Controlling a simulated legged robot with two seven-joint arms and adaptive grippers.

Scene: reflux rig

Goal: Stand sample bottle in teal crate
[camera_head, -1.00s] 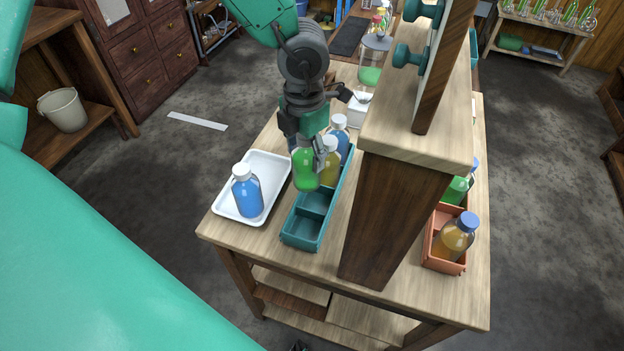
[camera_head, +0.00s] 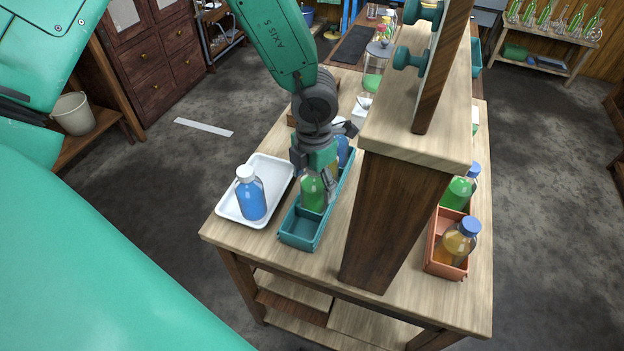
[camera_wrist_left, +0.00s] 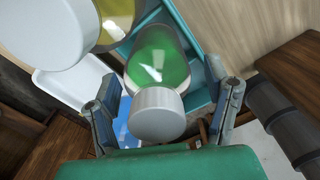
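The teal crate (camera_head: 299,231) stands on the bench between the white tray and a thick wooden post. A green bottle with a white cap (camera_head: 313,196) stands in it, just behind the empty front compartment. My left gripper (camera_head: 314,180) is around the green bottle from above. In the left wrist view the bottle (camera_wrist_left: 160,62) lies between the spread fingers (camera_wrist_left: 165,100), with gaps visible at both sides, so the gripper looks open. Yellow and blue bottles farther back in the crate are partly hidden by the gripper. My right gripper is not in view.
A blue bottle (camera_head: 251,194) stands on the white tray (camera_head: 233,212) left of the crate. The wooden post (camera_head: 392,215) and its shelf rise close on the right. Beyond it, an orange crate (camera_head: 437,264) holds an amber bottle (camera_head: 458,243); a green bottle (camera_head: 457,192) stands behind.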

